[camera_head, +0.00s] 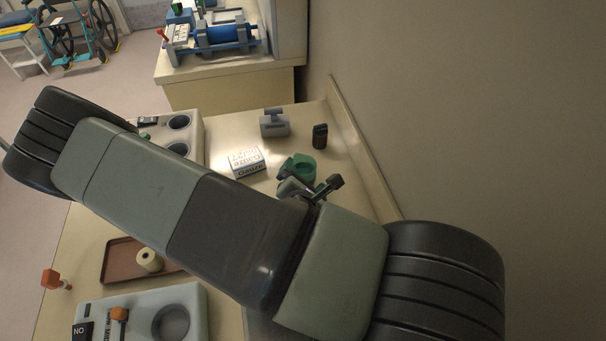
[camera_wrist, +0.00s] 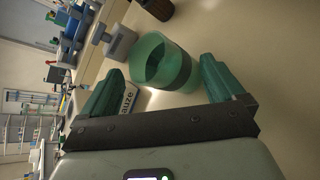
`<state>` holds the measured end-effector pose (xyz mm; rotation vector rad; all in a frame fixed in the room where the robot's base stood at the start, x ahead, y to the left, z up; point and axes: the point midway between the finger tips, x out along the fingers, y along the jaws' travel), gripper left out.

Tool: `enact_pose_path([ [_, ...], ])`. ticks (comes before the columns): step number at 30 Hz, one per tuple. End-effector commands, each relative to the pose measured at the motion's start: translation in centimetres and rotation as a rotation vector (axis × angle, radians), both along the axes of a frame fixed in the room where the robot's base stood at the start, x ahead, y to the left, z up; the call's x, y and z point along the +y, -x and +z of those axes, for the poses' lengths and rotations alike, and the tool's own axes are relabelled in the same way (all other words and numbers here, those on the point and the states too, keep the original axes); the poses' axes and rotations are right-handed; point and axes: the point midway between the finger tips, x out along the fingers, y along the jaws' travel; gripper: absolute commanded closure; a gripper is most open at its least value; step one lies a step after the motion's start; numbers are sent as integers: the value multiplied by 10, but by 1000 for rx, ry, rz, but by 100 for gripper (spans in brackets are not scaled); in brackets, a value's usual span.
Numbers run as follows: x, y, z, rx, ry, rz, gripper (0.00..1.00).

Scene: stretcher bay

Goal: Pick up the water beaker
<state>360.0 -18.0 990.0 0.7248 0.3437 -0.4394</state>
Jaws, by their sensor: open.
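The water beaker (camera_wrist: 172,66) looks like a green, see-through cup. In the wrist view it stands in front of my gripper (camera_wrist: 163,72), in the gap between the two green fingers. The fingers are spread apart and hold nothing; a gap shows between the beaker and the right finger. In the head view the green beaker (camera_head: 303,163) stands on the counter just beyond my gripper (camera_head: 312,187), partly hidden by it. I cannot tell whether the beaker holds water.
A gauze box (camera_head: 247,162) lies left of the beaker, close to the left finger in the wrist view. A grey block-like object (camera_head: 274,123) and a dark container (camera_head: 320,136) stand behind. The wall (camera_head: 470,120) is on the right. A brown tray (camera_head: 117,262) is at lower left.

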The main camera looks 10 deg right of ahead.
Motion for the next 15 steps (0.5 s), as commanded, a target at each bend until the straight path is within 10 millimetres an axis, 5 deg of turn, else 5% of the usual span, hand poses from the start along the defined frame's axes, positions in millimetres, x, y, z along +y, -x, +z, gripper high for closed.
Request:
enact_pose_path([
  [9,-8,15,-15,-13,465,434,4],
  [15,-10,23,-25,11,583,566,4],
])
